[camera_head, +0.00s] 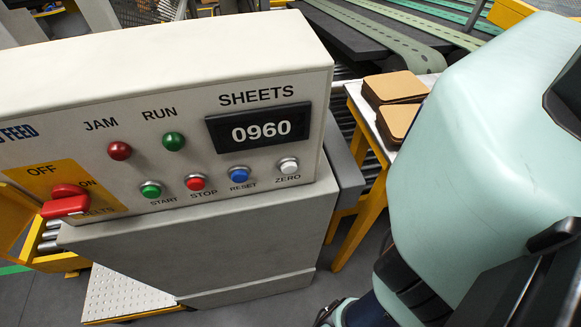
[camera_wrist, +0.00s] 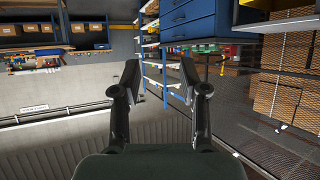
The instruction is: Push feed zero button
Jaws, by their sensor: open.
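The control panel (camera_head: 70,145) fills the left and middle of the head view. Its white ZERO button (camera_head: 289,165) is at the right end of the button row, below the SHEETS display (camera_head: 258,127), which reads 0960. To its left are the blue RESET (camera_head: 239,175), red STOP (camera_head: 195,182) and green START (camera_head: 151,189) buttons. My gripper (camera_wrist: 158,75) shows in the wrist view with its two fingers apart and nothing between them. It faces shelves and a wall, and the panel is not in that view. The fingertips are not visible in the head view.
My arm covers the right side of the head view. A red switch (camera_head: 66,201) sits at the panel's left. Brown sheet stacks (camera_head: 396,87) lie on a yellow-legged table right of the panel. The wrist view shows blue drawers (camera_wrist: 188,20) and stacked cartons (camera_wrist: 286,75).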

